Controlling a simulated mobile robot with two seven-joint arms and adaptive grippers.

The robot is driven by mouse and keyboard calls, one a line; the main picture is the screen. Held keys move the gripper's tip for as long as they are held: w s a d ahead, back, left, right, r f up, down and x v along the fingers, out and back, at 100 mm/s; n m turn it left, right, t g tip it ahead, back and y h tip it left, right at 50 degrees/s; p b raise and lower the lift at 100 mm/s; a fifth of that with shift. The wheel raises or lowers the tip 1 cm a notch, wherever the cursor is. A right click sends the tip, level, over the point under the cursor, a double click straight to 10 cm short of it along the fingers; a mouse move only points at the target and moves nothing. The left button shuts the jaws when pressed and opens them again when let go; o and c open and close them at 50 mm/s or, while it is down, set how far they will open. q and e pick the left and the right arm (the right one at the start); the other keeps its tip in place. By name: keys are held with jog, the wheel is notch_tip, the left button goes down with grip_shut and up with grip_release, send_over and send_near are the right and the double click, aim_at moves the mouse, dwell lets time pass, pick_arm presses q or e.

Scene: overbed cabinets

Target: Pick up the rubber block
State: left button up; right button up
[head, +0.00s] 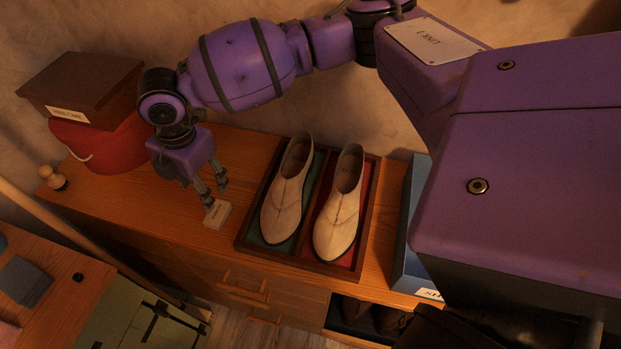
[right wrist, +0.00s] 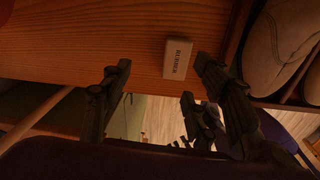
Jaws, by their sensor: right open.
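The rubber block (head: 217,213) is a small pale block lying on the wooden cabinet top, left of the shoe tray. My right gripper (head: 214,193) reaches down just above and behind the block in the head view. In the right wrist view its open fingers (right wrist: 163,68) are spread, with the block beyond their tips, closer to the right-hand finger. Nothing is between the fingers. My left gripper is not seen in the head view.
A dark-framed tray (head: 240,243) holding a pair of cream shoes (head: 338,215) stands close right of the block. A blue box (head: 411,262) is further right. Behind left are a red round box (head: 100,146) under a brown box (head: 80,85), and a wooden knob (head: 52,178).

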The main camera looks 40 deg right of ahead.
aim_at(217, 212)
jog(key=shift+s+d+f+n+g, duration=0.1)
jog(key=shift+s+d+n+g, duration=0.2)
jog(key=shift+s+d+n, duration=0.25)
jog(key=shift+s+f, duration=0.15)
jog(key=shift+s, duration=0.05)
jog(key=f, duration=0.2)
jog(key=shift+s+a+f, duration=0.25)
jog(key=shift+a+f, duration=0.05)
jog(key=shift+a, duration=0.05)
notch_tip(217, 212, down, 5)
jog(key=shift+s+d, duration=0.1)
jog(key=shift+s, duration=0.05)
jog(key=shift+r, duration=0.1)
jog(key=c, duration=1.3)
jog(key=shift+c, duration=0.4)
